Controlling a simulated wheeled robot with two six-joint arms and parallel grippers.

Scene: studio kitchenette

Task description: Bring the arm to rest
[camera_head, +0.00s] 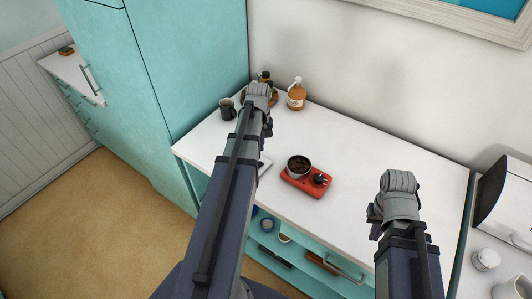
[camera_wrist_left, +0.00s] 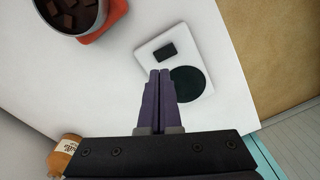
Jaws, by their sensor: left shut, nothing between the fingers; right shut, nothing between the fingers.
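My left arm reaches out from the lower left over the white counter (camera_head: 345,150). In the left wrist view my left gripper (camera_wrist_left: 160,72) has its two purple fingers together with nothing between them. It is above the counter, and its tips overlap the near edge of a white flat device (camera_wrist_left: 148,50) with a dark round disc; whether they touch I cannot tell. In the head view the left fingers are mostly hidden by the wrist. My right gripper (camera_head: 374,222) is at the lower right, over the counter's front part, shut and empty, its fingers only partly visible.
A red hot plate (camera_head: 295,183) carries a pot (camera_head: 299,168) of brown chunks, between the arms. A dark mug (camera_head: 227,109) and an amber bottle (camera_head: 296,97) stand at the back left. A teal cabinet (camera_head: 200,60) borders the left. White cups (camera_head: 486,260) stand at right.

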